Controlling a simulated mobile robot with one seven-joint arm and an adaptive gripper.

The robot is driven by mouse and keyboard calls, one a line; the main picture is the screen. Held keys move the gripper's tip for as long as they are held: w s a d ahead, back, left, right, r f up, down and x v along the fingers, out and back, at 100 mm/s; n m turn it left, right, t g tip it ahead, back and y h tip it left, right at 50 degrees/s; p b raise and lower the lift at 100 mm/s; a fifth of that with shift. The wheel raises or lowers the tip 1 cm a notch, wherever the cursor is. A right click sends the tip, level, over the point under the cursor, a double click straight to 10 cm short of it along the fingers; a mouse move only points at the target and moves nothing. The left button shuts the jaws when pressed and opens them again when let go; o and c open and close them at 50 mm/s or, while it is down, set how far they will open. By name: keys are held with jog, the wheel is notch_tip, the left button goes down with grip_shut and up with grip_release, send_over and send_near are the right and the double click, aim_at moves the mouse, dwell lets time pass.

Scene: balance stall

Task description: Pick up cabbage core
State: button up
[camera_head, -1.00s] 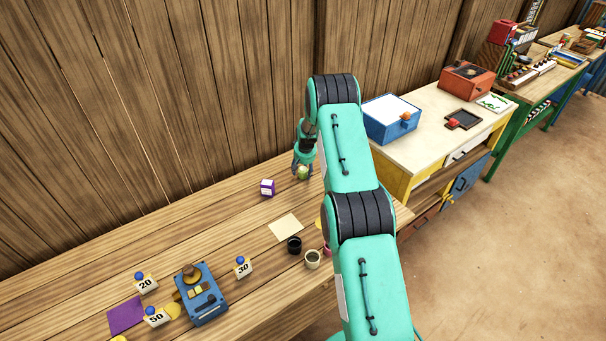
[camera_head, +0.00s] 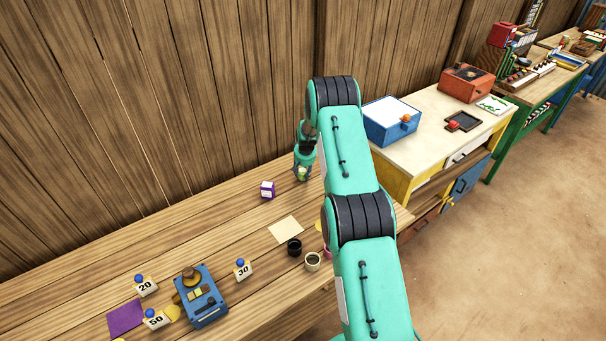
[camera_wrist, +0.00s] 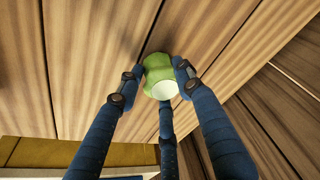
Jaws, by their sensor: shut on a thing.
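The cabbage core (camera_wrist: 159,72) is a small pale green piece with a whitish end, in the middle of the wrist view. In the head view the cabbage core (camera_head: 302,173) is a small green spot on or just above the wooden table near the wall. My gripper (camera_wrist: 160,80) is shut on it, with a blue finger against each side and a third finger below it in the picture. In the head view my gripper (camera_head: 303,168) points down, partly over the core. I cannot tell whether the core still touches the table.
A blue scale-like device (camera_head: 201,294) and number signs lie front left. The plank wall is close behind.

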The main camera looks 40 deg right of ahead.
aim_at(303, 169)
jog(key=shift+r, duration=1.8)
jog(key=s+a, duration=0.2)
jog(key=s, duration=0.2)
jog(key=s+a+r, duration=0.1)
jog(key=s+a, duration=0.1)
jog(key=s, duration=0.3)
jog(key=s+a, duration=0.3)
jog(key=s, duration=0.2)
jog(key=shift+s+r, duration=0.15)
jog(key=shift+s, duration=0.05)
